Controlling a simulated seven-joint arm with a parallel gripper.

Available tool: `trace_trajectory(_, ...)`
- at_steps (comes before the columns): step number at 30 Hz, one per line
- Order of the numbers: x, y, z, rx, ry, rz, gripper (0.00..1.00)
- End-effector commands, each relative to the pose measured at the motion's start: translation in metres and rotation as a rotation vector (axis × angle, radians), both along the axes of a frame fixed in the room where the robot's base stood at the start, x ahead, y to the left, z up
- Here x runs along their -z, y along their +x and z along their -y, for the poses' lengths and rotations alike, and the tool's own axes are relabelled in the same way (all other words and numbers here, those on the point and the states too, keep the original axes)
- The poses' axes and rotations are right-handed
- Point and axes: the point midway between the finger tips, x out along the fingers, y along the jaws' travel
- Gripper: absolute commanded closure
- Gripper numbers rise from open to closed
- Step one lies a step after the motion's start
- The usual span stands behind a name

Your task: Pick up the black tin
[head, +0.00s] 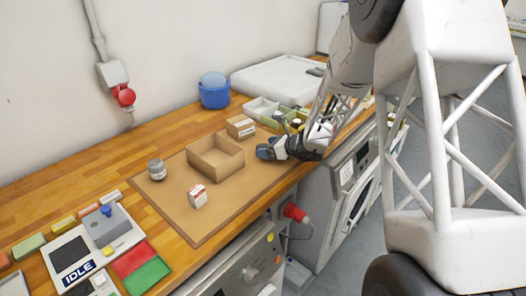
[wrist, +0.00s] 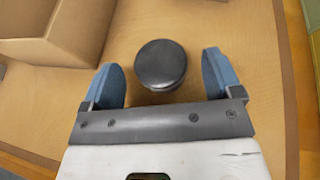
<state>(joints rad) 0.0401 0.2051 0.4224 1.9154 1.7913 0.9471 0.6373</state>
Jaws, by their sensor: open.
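The black tin (wrist: 161,65) is round, with a dark, smooth top, and stands upright on the brown mat in the wrist view. My gripper (wrist: 158,62) is open, with its blue fingers spread to the left and right of the tin. Gaps show between the tin and both fingers. In the head view my gripper (head: 268,151) is low over the right part of the mat, and I cannot make out the tin there; my gripper seems to hide it.
An open cardboard box (head: 216,158) stands left of my gripper, with a small carton (head: 240,127) behind it. A grey-lidded jar (head: 157,169) and a white-and-red box (head: 197,196) stand farther left on the mat (head: 185,222). Divided bins (head: 262,110) are behind my gripper.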

Motion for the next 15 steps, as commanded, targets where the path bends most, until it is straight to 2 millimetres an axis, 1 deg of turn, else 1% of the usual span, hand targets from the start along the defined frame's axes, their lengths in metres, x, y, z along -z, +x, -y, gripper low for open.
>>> trace_trajectory(3,0.006,0.006,-0.010,-0.001,0.000,-0.002,0.15)
trace_trajectory(6,0.009,0.010,-0.016,-0.001,-0.001,-0.001,0.15)
trace_trajectory(15,0.010,0.012,-0.019,0.000,0.000,0.000,0.15)
